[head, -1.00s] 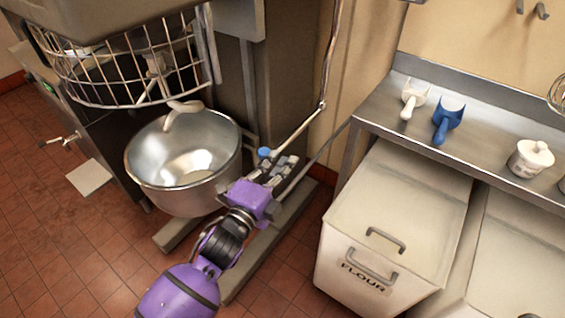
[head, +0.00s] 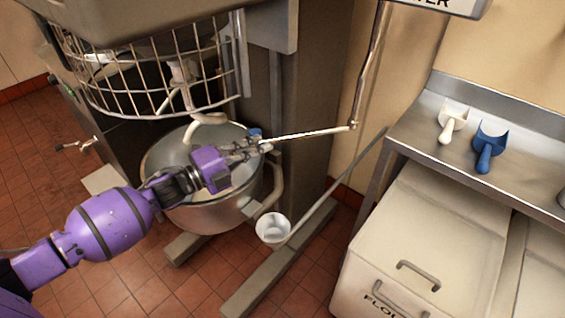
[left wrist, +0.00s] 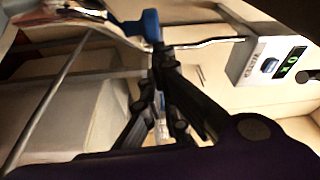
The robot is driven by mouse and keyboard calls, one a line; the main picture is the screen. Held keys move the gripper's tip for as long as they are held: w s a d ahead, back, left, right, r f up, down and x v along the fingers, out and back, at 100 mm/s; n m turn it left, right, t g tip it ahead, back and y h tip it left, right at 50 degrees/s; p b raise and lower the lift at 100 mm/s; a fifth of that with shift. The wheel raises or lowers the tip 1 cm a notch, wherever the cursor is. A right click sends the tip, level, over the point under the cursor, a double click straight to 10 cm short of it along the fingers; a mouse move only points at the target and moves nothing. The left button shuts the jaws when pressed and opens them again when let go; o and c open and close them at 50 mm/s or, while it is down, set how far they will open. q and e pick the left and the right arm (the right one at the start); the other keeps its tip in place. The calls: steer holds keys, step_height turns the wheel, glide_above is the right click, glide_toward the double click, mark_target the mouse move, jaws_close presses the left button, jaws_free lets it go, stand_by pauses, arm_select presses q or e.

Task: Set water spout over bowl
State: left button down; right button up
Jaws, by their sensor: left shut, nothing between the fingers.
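The metal mixer bowl (head: 215,213) stands under the mixer's wire guard. The water spout (head: 310,133) is a thin metal pipe that reaches left from its joint near the wall. Its blue tip (head: 255,133) appears at the bowl's right rear rim; how far over the bowl it is, I cannot tell exactly. My left gripper (head: 258,146) is shut and empty, at the spout's end beside the blue tip, with its arm across the bowl. In the left wrist view, the blue tip (left wrist: 149,24) and spout (left wrist: 205,43) lie just beyond the fingertips. My right gripper is not in view.
The wire guard (head: 150,75) hangs above the bowl. A white cup-like vessel (head: 273,228) is at the lower end of a grey pipe. A flour bin (head: 430,240) stands right, below a steel counter (head: 530,130) with white (head: 451,121) and blue (head: 488,145) scoops.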

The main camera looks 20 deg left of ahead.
arm_select(q)
steer(key=w+a+b, duration=0.4)
steer(key=w+a, duration=0.1)
steer(key=w, duration=0.3)
steer(key=shift+a+r, duration=0.2)
steer(key=shift+a, duration=0.05)
steer(key=shift+w, duration=0.1)
steer(key=shift+f, duration=0.1)
